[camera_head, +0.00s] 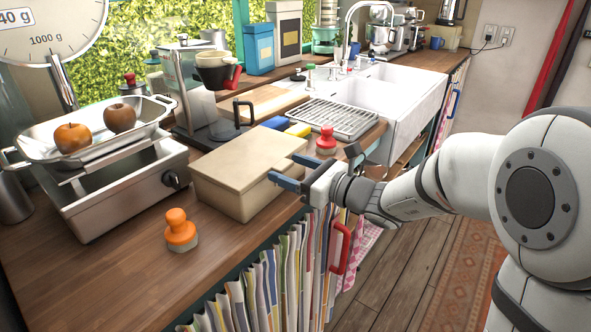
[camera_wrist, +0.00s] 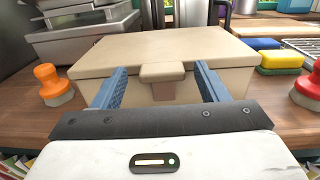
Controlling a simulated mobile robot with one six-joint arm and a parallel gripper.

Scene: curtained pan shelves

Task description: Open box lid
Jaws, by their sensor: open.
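A beige box (camera_head: 240,185) with a closed lid (camera_head: 248,160) sits on the wooden counter near its front edge. In the wrist view the lid (camera_wrist: 155,50) fills the upper middle, and a tab (camera_wrist: 162,74) sticks out from the middle of its front edge. My gripper (camera_head: 288,172) is at the front of the box. In the wrist view its two blue fingers (camera_wrist: 160,84) are open, one on each side of the tab. I cannot tell whether either finger touches the box. The inside of the box is hidden.
An orange-knobbed brush (camera_head: 180,232) stands left of the box, a red-knobbed one (camera_head: 326,141) to its right. A scale with a tray (camera_head: 100,150) of apples stands at the left. Yellow and blue sponges (camera_wrist: 280,61) and a drying rack (camera_head: 335,118) lie to the right.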

